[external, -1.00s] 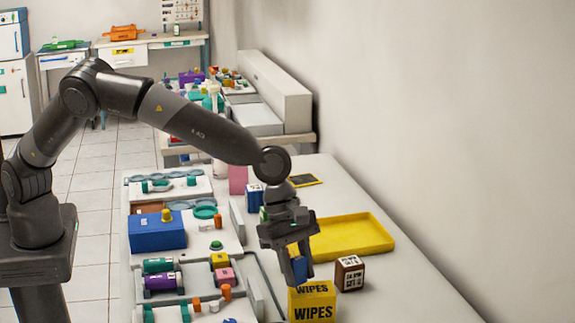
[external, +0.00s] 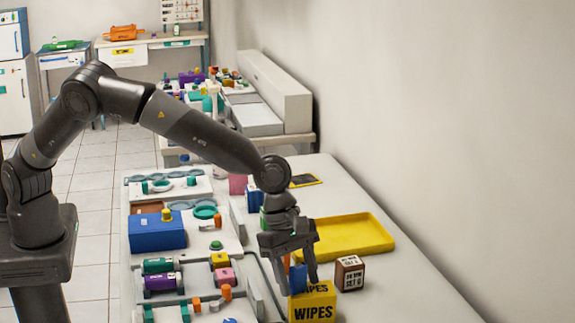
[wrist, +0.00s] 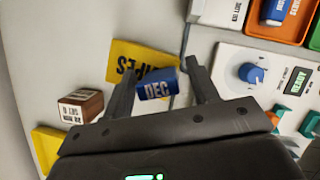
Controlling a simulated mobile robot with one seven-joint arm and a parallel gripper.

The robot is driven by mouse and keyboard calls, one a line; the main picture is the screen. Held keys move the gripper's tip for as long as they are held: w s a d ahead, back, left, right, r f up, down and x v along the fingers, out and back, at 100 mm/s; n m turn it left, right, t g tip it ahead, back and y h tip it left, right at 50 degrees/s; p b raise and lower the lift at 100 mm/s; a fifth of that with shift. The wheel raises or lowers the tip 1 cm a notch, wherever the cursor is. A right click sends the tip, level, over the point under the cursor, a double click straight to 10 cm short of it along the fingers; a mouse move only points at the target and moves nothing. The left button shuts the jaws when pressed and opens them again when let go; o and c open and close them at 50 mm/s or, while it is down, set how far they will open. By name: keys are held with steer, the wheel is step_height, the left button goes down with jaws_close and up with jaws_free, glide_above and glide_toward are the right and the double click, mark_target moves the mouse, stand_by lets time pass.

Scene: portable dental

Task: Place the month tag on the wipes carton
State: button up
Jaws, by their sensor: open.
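The month tag (wrist: 155,88) is a small blue block with white DEC lettering. It sits between the fingers of my gripper (wrist: 163,78) in the wrist view, with a visible gap to the right finger. In the external view the tag (external: 298,279) is at the top of the yellow wipes carton (external: 314,308) and covers part of its upper lettering. The carton (wrist: 125,62) also shows behind the tag in the wrist view. The tag appears to rest on the carton's top, though its underside is hidden. My gripper (external: 299,280) is open around the tag.
A brown and white labelled block (external: 349,273) stands just right of the carton. A yellow tray (external: 385,243) lies behind it. Equipment panels with a blue box (external: 157,232) and several coloured parts fill the left side.

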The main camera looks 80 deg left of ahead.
steer(key=v, duration=1.3)
steer(key=s+a+r+m+t, duration=0.1)
steer(key=s+a+r+m, duration=0.25)
steer(key=a, duration=0.55)
steer(key=s+a+r+m, duration=0.3)
steer(key=s+a+r, duration=0.1)
steer(key=a, duration=0.5)
steer(key=s+a+r+m+t, duration=0.1)
steer(key=s+a+r+m, duration=0.25)
steer(key=a, duration=0.55)
steer(key=s+a+f+m+t+y, duration=0.1)
steer(key=s+a+m+y, duration=0.1)
steer(key=s+a+m, duration=0.4)
steer(key=s+a+f+m+y, duration=0.2)
steer(key=s+a+m, duration=0.4)
steer(key=s, duration=1)
steer(key=a, duration=0.3)
steer(key=shift+s+a+m+t, duration=0.2)
steer(key=shift+s+m+t, duration=0.1)
steer(key=shift+t, duration=0.1)
